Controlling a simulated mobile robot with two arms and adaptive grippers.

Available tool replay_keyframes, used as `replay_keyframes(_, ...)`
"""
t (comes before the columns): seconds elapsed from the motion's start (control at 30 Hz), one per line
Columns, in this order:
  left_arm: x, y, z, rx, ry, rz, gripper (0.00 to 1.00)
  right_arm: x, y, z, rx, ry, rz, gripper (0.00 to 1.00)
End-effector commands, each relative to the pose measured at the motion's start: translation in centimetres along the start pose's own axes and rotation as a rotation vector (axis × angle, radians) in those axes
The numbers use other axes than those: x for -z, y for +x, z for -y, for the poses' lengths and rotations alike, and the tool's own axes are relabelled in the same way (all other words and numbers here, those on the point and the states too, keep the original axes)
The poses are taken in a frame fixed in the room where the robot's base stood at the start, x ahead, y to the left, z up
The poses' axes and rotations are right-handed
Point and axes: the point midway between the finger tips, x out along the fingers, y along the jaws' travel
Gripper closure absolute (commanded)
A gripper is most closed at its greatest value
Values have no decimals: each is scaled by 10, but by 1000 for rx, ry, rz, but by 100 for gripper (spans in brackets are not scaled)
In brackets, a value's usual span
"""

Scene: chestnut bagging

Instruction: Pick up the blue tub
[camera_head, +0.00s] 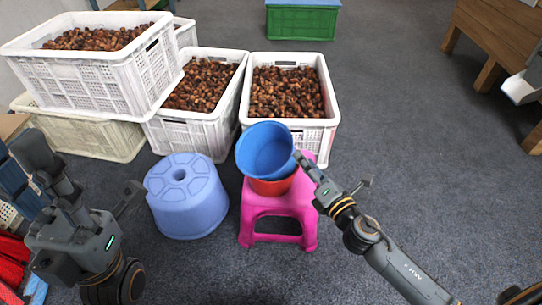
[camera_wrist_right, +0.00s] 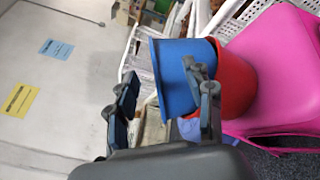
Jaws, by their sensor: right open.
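The blue tub (camera_head: 262,147) is tilted, its open mouth facing up, and rests in or on a red tub (camera_head: 273,187) on a pink stool (camera_head: 278,207). My right gripper (camera_head: 331,168) is open at the right side of the blue tub, one finger close to its rim. In the right wrist view the fingers (camera_wrist_right: 160,75) are apart, with the edge of the blue tub (camera_wrist_right: 174,80) between them in the picture. Contact cannot be told. My left gripper (camera_head: 85,180) is open and empty at the left, away from the tub.
A blue-violet stool (camera_head: 187,205) stands left of the pink stool. White crates (camera_head: 190,128) of chestnuts stand behind, with another crate (camera_head: 318,128) close behind the tubs. A green crate (camera_head: 301,22) is at the back. The floor at right is clear up to wooden furniture (camera_head: 495,40).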

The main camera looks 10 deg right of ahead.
Motion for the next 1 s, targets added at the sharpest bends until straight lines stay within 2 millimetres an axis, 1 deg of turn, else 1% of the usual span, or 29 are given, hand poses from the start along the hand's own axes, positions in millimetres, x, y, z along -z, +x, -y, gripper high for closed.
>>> replay_keyframes(0.23, -1, -2, 0, 0, 0, 3, 68, -1, 14, 1, 0, -1, 1, 48)
replay_keyframes(0.37, -3, -4, 0, -3, 1, 1, 68, -2, 31, 2, -2, -3, 1, 48)
replay_keyframes(0.5, -2, 1, -1, -12, 3, -22, 68, -2, 48, 2, -1, 0, 1, 48)
replay_keyframes(0.57, -2, 3, -1, -13, 4, -27, 68, -3, 53, 2, -1, 0, 1, 48)
replay_keyframes(0.7, -1, 6, -1, -16, 5, -36, 68, -2, 58, 2, 2, 1, -1, 48)
replay_keyframes(0.87, 0, 7, -1, -17, 5, -39, 68, -2, 58, 2, 2, 1, -1, 48)
replay_keyframes(0.9, 0, 7, -1, -17, 5, -39, 68, -2, 58, 2, 2, 1, -1, 50)
replay_keyframes(0.97, 0, 7, -1, -16, 5, -39, 68, -2, 58, 2, 2, 1, -1, 62)
replay_keyframes(1.0, 0, 7, -1, -16, 5, -38, 68, -2, 58, 2, 2, 1, -1, 70)
